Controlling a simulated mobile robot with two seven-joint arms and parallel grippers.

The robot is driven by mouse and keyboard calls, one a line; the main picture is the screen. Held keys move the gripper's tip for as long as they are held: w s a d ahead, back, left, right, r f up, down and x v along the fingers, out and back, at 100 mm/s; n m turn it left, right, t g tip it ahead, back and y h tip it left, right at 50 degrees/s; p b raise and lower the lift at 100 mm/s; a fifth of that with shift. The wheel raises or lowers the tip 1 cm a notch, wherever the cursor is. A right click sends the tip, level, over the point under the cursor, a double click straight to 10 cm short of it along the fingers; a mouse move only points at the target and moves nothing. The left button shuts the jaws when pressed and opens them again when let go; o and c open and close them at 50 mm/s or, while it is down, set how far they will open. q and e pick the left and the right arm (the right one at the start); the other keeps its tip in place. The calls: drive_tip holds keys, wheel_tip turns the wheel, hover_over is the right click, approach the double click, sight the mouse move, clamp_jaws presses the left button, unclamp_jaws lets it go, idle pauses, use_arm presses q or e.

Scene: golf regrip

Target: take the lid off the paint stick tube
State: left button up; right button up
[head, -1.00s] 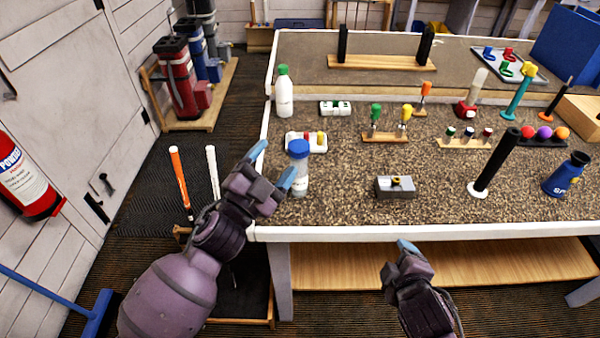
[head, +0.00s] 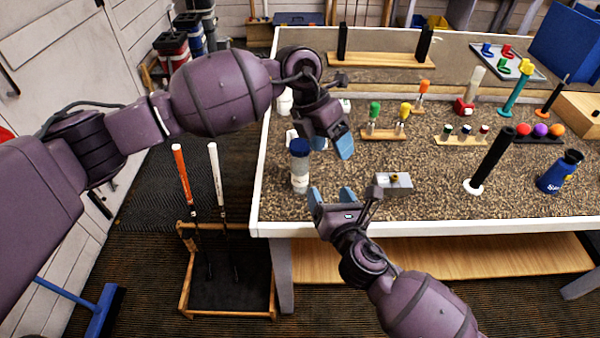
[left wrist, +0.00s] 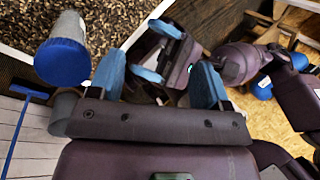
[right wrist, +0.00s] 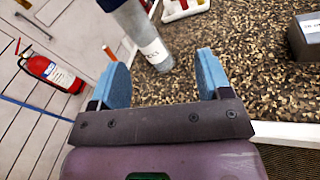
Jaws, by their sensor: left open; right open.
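The paint stick tube (head: 300,179) stands upright near the bench's front left corner, a pale cylinder with a blue lid (head: 299,147) on it. Its blue lid also shows in the left wrist view (left wrist: 62,62).
A grey metal block (head: 395,184) sits just right of my right gripper. A white tray (right wrist: 182,8) lies behind the tube. My left arm hides part of the bench's back left. A golf club rack (head: 229,316) stands on the floor left of the bench.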

sight(303, 167)
use_arm(q)
drive_tip(key=w+a+r+y, duration=0.1)
drive_tip(key=w+a+r+t+y, duration=0.1)
drive_tip(key=w+a, duration=0.1)
drive_tip(key=w+a+r+y, duration=0.1)
drive_tip(key=a+y, duration=0.1)
drive_tip(key=shift+w+a+r+t, duration=0.15)
drive_tip(key=shift+w+t, duration=0.25)
use_arm(e)
drive_tip(key=n, duration=0.1)
drive_tip(key=a+n+y, duration=0.1)
drive_tip(key=a+n, duration=0.1)
drive_tip(key=n, duration=0.1)
drive_tip(key=shift+w+a+r+y, duration=0.1)
drive_tip(key=shift+w+r+y, duration=0.2)
drive_tip(key=shift+y, duration=0.1)
use_arm(q)
drive_tip(key=shift+w+a+r+y, duration=0.2)
drive_tip(key=shift+a+y, duration=0.05)
drive_tip(key=shift+y, duration=0.05)
use_arm(e)
drive_tip(key=shift+a, duration=0.1)
use_arm(q)
drive_tip(key=shift+w+a, duration=0.1)
use_arm(e)
drive_tip(key=shift+w+a+n, duration=0.1)
drive_tip(key=shift+w+n, duration=0.1)
drive_tip(key=shift+n, duration=0.1)
drive_tip(key=x, duration=1)
drive_tip(key=shift+w, duration=0.1)
